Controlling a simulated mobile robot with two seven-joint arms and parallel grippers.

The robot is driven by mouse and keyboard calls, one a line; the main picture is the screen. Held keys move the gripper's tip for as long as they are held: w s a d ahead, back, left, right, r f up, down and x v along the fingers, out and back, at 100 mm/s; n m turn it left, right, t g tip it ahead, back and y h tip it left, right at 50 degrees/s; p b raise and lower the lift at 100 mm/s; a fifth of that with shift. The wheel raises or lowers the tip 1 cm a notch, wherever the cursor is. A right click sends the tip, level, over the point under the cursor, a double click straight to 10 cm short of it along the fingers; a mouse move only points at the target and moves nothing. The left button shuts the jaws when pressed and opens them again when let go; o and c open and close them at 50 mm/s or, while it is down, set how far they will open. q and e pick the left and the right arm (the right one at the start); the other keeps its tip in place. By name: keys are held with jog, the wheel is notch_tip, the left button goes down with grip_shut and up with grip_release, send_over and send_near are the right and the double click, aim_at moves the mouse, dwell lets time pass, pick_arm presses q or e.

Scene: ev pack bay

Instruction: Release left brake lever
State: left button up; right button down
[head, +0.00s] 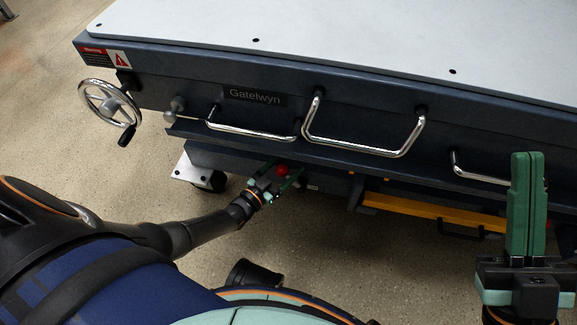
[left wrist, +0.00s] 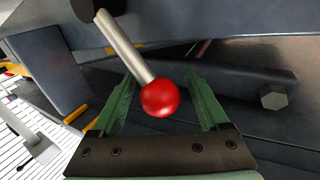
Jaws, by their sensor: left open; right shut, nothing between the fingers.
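The brake lever is a metal rod (left wrist: 122,45) ending in a red ball knob (left wrist: 160,98), seen in the left wrist view. The red knob also shows in the head view (head: 282,170) below the cart's front edge. My left gripper (left wrist: 166,98) is open, with its green fingers on either side of the red knob. In the head view my left gripper (head: 277,178) is low under the cart's front. I cannot tell whether a finger touches the knob. My right gripper (head: 527,155) is shut and empty, pointing up in front of the cart at the right.
The dark blue cart (head: 165,85) has a light top (head: 330,30). Chrome handles (head: 365,150) stick out along its front above my left gripper. A handwheel (head: 108,105) is at its left corner. A yellow bar (head: 430,210) runs low at the right. Open floor (head: 50,130) lies left.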

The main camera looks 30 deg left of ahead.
pick_arm(q)
jog(key=shift+w+d, duration=0.1)
jog(key=shift+w, duration=0.3)
jog(key=shift+c, duration=0.2)
grip_shut()
dwell(1.0)
